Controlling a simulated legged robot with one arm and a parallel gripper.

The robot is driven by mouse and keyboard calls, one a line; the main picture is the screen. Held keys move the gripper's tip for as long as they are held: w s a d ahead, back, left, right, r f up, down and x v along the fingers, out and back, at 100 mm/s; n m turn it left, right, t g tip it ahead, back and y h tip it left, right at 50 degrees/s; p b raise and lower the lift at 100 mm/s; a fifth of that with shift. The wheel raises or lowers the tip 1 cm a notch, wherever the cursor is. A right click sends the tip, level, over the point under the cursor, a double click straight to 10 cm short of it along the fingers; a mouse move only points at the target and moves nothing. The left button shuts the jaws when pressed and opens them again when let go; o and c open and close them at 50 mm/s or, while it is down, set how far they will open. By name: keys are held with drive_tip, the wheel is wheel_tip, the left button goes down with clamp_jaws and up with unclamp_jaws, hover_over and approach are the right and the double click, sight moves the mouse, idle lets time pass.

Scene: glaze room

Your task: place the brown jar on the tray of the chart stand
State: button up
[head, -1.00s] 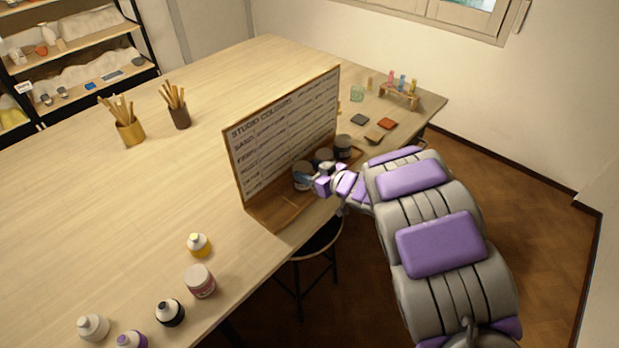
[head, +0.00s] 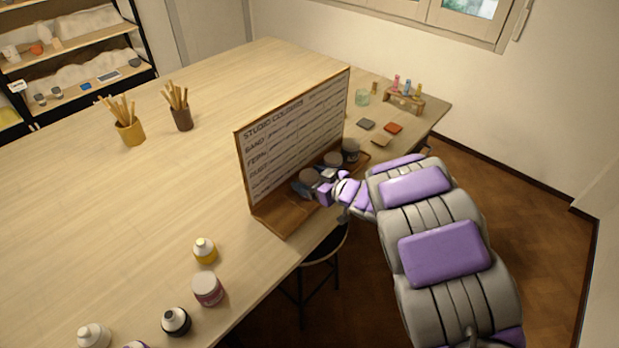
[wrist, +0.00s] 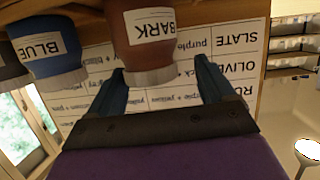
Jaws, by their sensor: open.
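The brown jar (wrist: 140,42), labelled BARK, stands on the wooden tray (head: 288,217) of the chart stand (head: 295,135). It appears upside down in the wrist view; in the head view it is the nearest jar (head: 309,177) of the row, partly hidden by my gripper. My gripper (head: 310,190) is open at the tray's front. In the wrist view its two dark blue fingers (wrist: 162,72) are spread, with the jar's pale lid near the left finger. I cannot tell whether they touch.
A blue jar (wrist: 48,45) and a dark jar (wrist: 10,65) stand beside the brown one on the tray. A stool (head: 325,252) is below the tray's edge.

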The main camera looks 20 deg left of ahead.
drive_tip(key=w+d+p+v, duration=0.1)
drive_tip(key=p+v, duration=0.1)
drive_tip(key=v, duration=1)
drive_tip(key=w+d+r+m+t+h, duration=0.2)
drive_tip(key=w+d+r+t+h, duration=0.15)
drive_tip(key=d, duration=0.35)
drive_tip(key=w+d+r+m+t+h, duration=0.2)
drive_tip(key=d+h, duration=0.2)
drive_tip(key=d, duration=0.4)
drive_tip(key=s+d+r+m+g+h, duration=0.1)
drive_tip(key=s+d+r+m+h, duration=0.2)
drive_tip(key=d, duration=0.4)
drive_tip(key=s+d+r+m+g+h, duration=0.1)
drive_tip(key=s+d+r+m+h, duration=0.15)
drive_tip(key=s+d+h, duration=0.4)
drive_tip(key=s+d+f+m+g, duration=0.1)
drive_tip(key=s+d+m+g, duration=0.3)
drive_tip(key=s, duration=0.8)
drive_tip(key=s+a+g+y, duration=0.2)
drive_tip(key=s+a+g, duration=0.1)
drive_tip(key=s, duration=0.8)
drive_tip(key=s+a+g+y, duration=0.2)
drive_tip(key=s+a+g, duration=0.2)
drive_tip(key=s, duration=0.7)
drive_tip(key=shift+s+f, duration=0.15)
drive_tip(key=shift+f, duration=0.15)
